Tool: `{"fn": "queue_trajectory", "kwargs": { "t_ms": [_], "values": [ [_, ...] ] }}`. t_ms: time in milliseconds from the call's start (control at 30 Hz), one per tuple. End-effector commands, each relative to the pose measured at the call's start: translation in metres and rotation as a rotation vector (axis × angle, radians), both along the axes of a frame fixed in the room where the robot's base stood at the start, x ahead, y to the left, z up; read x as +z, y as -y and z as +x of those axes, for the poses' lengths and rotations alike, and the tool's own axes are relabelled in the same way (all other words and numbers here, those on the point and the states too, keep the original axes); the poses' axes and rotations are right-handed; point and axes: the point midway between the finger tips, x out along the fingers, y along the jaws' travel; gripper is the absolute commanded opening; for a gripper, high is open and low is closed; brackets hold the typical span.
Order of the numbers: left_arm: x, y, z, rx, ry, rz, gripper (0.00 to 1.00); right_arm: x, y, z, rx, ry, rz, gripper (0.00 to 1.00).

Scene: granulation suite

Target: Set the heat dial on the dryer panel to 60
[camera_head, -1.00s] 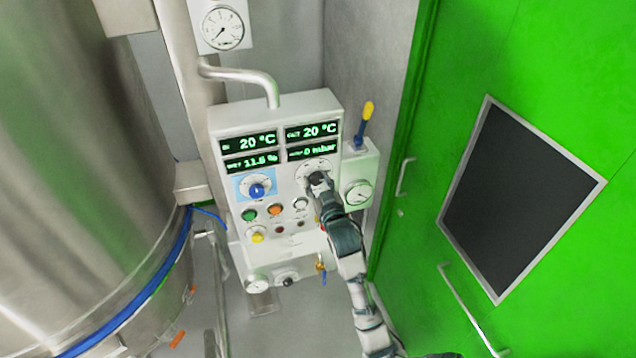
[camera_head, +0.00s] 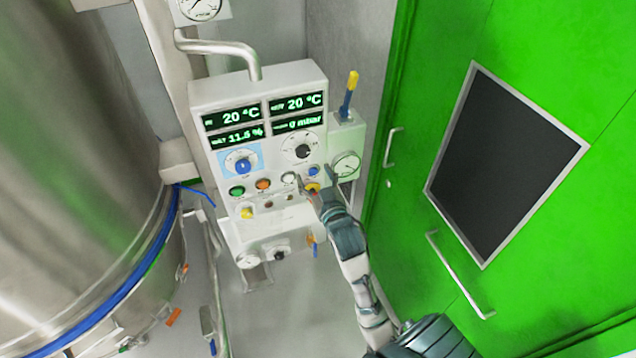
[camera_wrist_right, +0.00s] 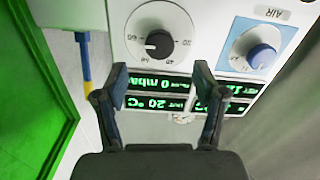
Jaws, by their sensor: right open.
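The dryer panel (camera_head: 262,82) is a pale box with green displays reading 20 °C twice, 11.5 % and 0 mbar. A black knob on a round white scale (camera_head: 303,150) sits under the right displays. It also shows in the right wrist view (camera_wrist_right: 158,43), where the picture is upside down; its exact setting is too small to read surely. A blue knob (camera_head: 242,166) on a light blue plate, marked AIR in the wrist view, sits beside it. My right gripper (camera_head: 311,188) is open and empty, below the black knob and apart from it. My left gripper is out of view.
Coloured buttons, including a green one (camera_head: 237,191) and an orange one (camera_head: 263,184), line the panel's lower part. A gauge (camera_head: 346,165) and a yellow-tipped blue lever (camera_head: 349,92) are at its right. A steel vessel (camera_head: 70,150) stands left, a green door (camera_head: 540,60) right.

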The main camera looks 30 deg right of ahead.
Motion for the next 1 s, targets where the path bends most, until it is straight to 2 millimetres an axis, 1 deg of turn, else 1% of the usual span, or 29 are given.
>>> {"fn": "queue_trajectory", "kwargs": {
  "t_ms": [33, 100, 233, 367, 800, 867, 900, 967, 1000],
  "values": [
    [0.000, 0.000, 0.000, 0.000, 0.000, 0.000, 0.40, -0.001, -0.002, -0.009, 0.000, -0.001, 0.000, 0.70],
    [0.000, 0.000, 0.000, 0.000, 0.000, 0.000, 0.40, -0.001, -0.004, -0.018, 0.000, -0.001, 0.000, 0.70],
    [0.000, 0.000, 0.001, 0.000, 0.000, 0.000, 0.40, -0.001, -0.007, -0.028, 0.000, -0.001, 0.000, 0.70],
    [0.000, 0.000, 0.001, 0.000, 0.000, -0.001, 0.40, -0.001, -0.007, -0.031, 0.000, -0.002, 0.000, 0.70],
    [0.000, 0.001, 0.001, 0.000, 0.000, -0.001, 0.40, -0.002, -0.007, -0.030, 0.000, -0.002, 0.000, 0.70],
    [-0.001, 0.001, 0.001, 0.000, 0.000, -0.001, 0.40, -0.008, -0.008, -0.027, 0.002, -0.012, 0.002, 0.70],
    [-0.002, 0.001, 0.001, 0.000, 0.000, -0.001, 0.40, -0.017, -0.008, -0.023, 0.005, -0.027, 0.003, 0.70],
    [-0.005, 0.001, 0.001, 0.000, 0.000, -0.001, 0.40, -0.040, -0.010, -0.014, 0.014, -0.064, 0.008, 0.70],
    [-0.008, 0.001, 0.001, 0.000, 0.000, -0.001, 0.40, -0.061, -0.012, -0.007, 0.023, -0.097, 0.013, 0.70]
  ]
}}
